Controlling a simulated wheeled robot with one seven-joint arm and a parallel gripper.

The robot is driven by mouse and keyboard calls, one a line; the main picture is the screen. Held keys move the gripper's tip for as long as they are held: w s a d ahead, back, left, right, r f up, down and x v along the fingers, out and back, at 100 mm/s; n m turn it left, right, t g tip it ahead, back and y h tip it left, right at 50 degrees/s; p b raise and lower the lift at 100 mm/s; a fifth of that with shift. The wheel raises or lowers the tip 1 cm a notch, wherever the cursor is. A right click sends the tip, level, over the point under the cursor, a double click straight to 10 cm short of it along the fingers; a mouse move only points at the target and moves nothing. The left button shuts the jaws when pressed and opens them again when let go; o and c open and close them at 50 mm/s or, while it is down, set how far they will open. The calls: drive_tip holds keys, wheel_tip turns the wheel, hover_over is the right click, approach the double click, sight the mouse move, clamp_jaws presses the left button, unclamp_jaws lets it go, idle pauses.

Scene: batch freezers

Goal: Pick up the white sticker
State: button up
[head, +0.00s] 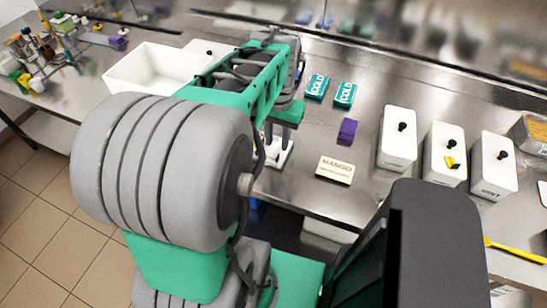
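A flat cream-white card or sticker printed "MANGO" (335,170) lies on the steel counter near its front edge. My gripper (277,138) is left of it, pointing down, with a gap between its two grey fingers; it looks open. A white object (275,154) shows just below the fingers. It is partly hidden by my arm, and I cannot tell what it is or whether the fingers touch it. The MANGO sticker is apart from my gripper.
A white bin (135,70) is at left. A yellow tool (517,251) lies at the right.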

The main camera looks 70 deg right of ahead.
sight(277, 157)
wheel_tip(277, 157, down, 6)
drive_tip(key=shift+s+a+f+p, duration=0.1)
drive_tip(key=shift+a+p, duration=0.05)
drive_tip(key=shift+p, duration=0.25)
drive_tip(key=shift+c, duration=0.6)
clamp_jaws()
